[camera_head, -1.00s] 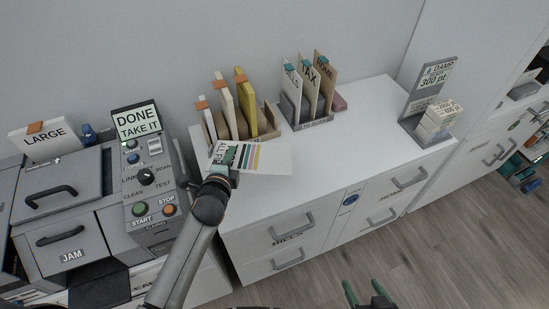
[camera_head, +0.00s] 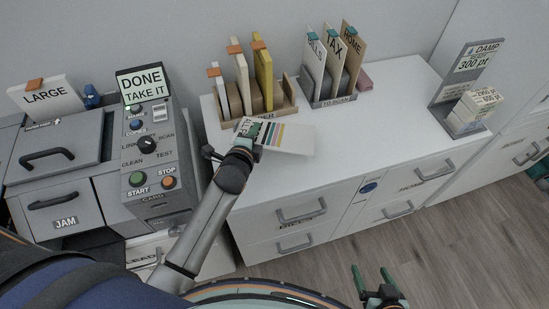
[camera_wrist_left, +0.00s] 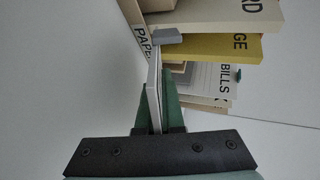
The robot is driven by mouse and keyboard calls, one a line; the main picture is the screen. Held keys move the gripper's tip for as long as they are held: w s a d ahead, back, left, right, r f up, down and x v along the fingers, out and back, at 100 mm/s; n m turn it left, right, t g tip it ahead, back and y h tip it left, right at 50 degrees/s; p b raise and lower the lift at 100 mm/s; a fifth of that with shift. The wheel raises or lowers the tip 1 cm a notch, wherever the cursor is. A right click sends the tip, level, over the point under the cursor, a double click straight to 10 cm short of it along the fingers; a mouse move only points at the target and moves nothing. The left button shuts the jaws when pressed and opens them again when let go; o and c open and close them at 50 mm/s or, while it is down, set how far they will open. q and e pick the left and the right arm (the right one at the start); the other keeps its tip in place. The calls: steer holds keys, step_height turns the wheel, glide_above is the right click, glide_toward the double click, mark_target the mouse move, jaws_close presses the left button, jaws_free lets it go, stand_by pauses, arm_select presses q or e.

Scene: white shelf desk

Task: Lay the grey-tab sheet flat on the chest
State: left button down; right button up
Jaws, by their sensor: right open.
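My left gripper (camera_head: 247,143) is shut on a sheet (camera_head: 285,138) with coloured stripes, at the chest's left part. In the left wrist view the sheet (camera_wrist_left: 154,85) is edge-on between the green fingers (camera_wrist_left: 158,112), and a grey tab (camera_wrist_left: 167,37) shows at its far end. The white chest (camera_head: 380,128) has a broad flat top and drawers with grey handles. The sheet is over the chest top in front of the left file holder; I cannot tell whether it touches the surface. My right gripper (camera_head: 373,280) is open and empty, in front of the chest above the floor.
A wooden holder (camera_head: 284,113) with orange-tabbed files stands behind the sheet. A grey holder (camera_head: 329,101) with teal-tabbed files stands beside it. A grey stand (camera_head: 465,82) with card stacks is at the chest's right end. A grey machine (camera_head: 155,160) is left. The chest's middle top is clear.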

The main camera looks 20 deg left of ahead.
arm_select(q)
step_height(320, 180, down, 4)
steer(key=b, duration=0.2)
steer(key=shift+b, duration=0.35)
steer(key=shift+f+b, duration=0.3)
steer(key=shift+f, duration=0.1)
steer(key=c, duration=1.2)
jaws_free()
